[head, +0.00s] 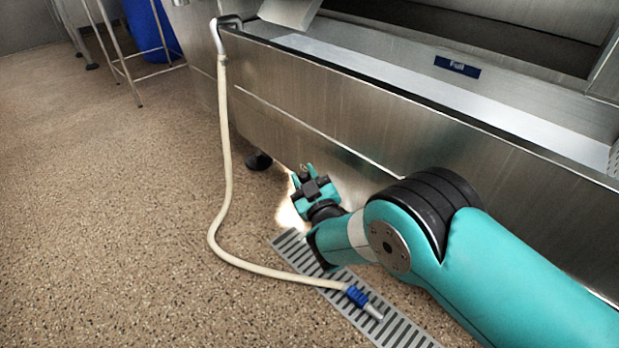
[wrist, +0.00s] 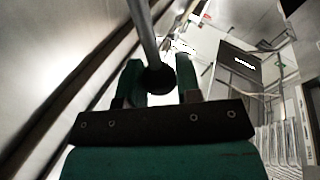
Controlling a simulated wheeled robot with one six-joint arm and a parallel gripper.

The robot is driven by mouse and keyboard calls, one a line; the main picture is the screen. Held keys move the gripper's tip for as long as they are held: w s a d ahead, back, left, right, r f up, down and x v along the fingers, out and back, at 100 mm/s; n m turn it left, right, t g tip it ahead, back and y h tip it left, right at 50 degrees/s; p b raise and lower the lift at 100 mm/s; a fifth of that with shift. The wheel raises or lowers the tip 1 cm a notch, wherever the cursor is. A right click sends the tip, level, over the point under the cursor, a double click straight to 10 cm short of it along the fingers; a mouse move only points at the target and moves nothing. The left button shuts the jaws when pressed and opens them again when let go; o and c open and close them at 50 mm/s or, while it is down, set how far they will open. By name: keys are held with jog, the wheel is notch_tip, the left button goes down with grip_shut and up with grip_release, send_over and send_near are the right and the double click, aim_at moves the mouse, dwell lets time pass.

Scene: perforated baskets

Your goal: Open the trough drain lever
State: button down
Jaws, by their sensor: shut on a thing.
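The steel trough (head: 330,105) fills the right of the head view, with a "Full" label (head: 457,66) inside it. My gripper (head: 303,174) is low beside the trough's front wall, close to its underside. In the wrist view my gripper (wrist: 159,80) is shut on the drain lever (wrist: 143,28), a grey rod with a dark round knob end between the two green fingers. The rod runs up out of the top of the picture. In the head view the lever is mostly hidden and too small to make out.
A cream hose (head: 226,160) hangs from the trough's corner to the floor. Its blue nozzle (head: 357,296) lies on the slotted floor drain (head: 400,325) below my arm. A trough foot (head: 258,160) stands left of my gripper. Open speckled floor (head: 110,220) lies to the left.

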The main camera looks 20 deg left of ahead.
jog(key=s+a+f+n+y+b, duration=0.1)
jog(key=s+f+n+y+b, duration=0.1)
jog(key=s+f+n, duration=0.2)
jog(key=shift+a+f+n+g, duration=0.15)
jog(key=shift+a+n+g, duration=0.15)
jog(key=shift+n, duration=0.6)
jog(key=c, duration=0.8)
grip_release()
jog(key=shift+s, duration=0.1)
